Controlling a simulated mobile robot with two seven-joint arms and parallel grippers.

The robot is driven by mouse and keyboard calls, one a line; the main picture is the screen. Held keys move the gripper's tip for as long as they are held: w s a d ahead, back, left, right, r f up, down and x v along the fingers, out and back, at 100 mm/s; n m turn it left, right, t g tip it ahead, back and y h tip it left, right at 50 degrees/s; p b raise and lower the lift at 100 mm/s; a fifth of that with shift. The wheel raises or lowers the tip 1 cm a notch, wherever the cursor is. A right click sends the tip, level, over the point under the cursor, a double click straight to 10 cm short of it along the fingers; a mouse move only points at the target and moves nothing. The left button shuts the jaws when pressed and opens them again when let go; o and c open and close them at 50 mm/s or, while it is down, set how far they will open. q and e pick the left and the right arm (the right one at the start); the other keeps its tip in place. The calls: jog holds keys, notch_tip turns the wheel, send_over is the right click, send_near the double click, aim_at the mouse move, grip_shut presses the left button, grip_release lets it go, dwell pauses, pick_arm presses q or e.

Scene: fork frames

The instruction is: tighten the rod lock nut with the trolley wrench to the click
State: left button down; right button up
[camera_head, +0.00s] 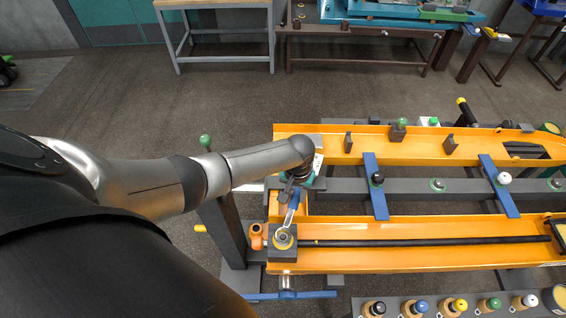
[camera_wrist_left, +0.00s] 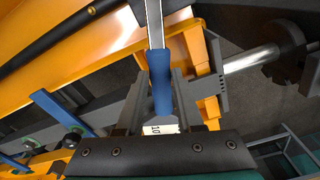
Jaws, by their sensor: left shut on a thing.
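The wrench, with a blue handle (camera_head: 293,200) and a steel shaft, reaches from my left gripper (camera_head: 290,188) down to the rod end. Its round head sits over the lock nut (camera_head: 283,238) on a dark block; the nut is largely covered, and I cannot tell how fully the head is seated. The black rod (camera_head: 420,241) runs right from the block along the orange frame. In the left wrist view, my left gripper (camera_wrist_left: 160,100) is shut on the blue handle (camera_wrist_left: 161,82), the steel shaft (camera_wrist_left: 154,22) pointing away; the head is out of that view. My right gripper is not seen.
The orange frame (camera_head: 390,258) has blue crossbars (camera_head: 375,186) and upright brackets near my left arm. An orange fitting (camera_head: 256,237) sits left of the block. A grey rack (camera_head: 396,308) with several coloured knobs stands at the front. Benches stand at the back; open floor lies between.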

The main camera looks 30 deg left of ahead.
aim_at(296, 197)
pick_arm(q)
jog(key=shift+r, duration=0.2)
jog(key=shift+w+r+p, duration=0.1)
jog(key=shift+r+p, duration=1)
jog(key=shift+r, duration=0.15)
jog(key=shift+r, duration=0.1)
jog(key=shift+r, duration=1.95)
jog(key=c, duration=1.2)
grip_release()
grip_shut()
jog(key=shift+f, duration=0.1)
